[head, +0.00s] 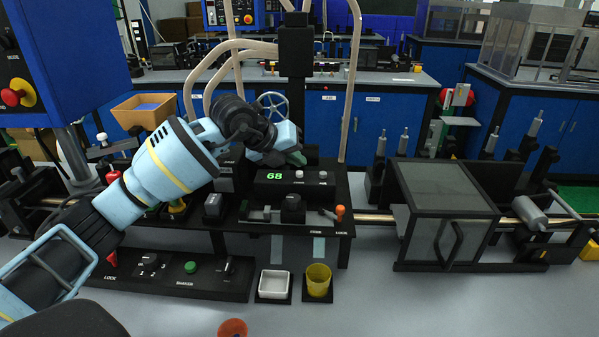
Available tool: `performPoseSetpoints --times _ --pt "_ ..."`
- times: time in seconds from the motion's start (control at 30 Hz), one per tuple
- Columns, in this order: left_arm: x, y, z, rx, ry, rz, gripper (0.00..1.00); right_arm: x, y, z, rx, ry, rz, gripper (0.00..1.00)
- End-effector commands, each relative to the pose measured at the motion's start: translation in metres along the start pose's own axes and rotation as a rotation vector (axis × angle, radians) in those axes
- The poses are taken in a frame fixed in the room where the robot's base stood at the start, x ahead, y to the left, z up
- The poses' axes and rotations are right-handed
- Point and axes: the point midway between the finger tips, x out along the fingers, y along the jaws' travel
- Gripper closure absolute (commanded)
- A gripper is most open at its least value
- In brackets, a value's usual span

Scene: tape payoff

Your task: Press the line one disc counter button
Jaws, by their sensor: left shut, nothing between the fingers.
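The counter unit (288,186) is a black box near the middle of the head view, with a green display reading 68. Two small round buttons sit on its front to the right of the digits: a pale one (299,174) and a greyer one (322,174). Their labels are too small to read. My left gripper (299,158) is shut and empty, with its greenish tips just above and behind the pale button. I cannot tell whether the tips touch the unit. The gripper covers part of the unit's upper left. My right gripper is not in view.
Below the counter are a black machine with an orange lock knob (340,211), a white dish (275,283) and a yellow cup (318,279). A control strip with a green button (190,267) lies left. The front right table is clear.

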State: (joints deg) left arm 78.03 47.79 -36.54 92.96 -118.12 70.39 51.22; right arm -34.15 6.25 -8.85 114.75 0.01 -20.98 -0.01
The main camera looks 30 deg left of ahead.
Motion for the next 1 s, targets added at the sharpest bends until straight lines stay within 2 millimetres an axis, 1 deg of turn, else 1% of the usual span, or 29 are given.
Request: performPoseSetpoints --times 0.23,1.0 --pt "0.0053 0.0039 -0.004 0.0 0.001 0.001 1.0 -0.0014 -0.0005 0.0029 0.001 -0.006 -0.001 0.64" --pt "0.008 0.0059 -0.006 0.0 0.001 0.0 1.0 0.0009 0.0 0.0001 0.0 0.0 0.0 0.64"
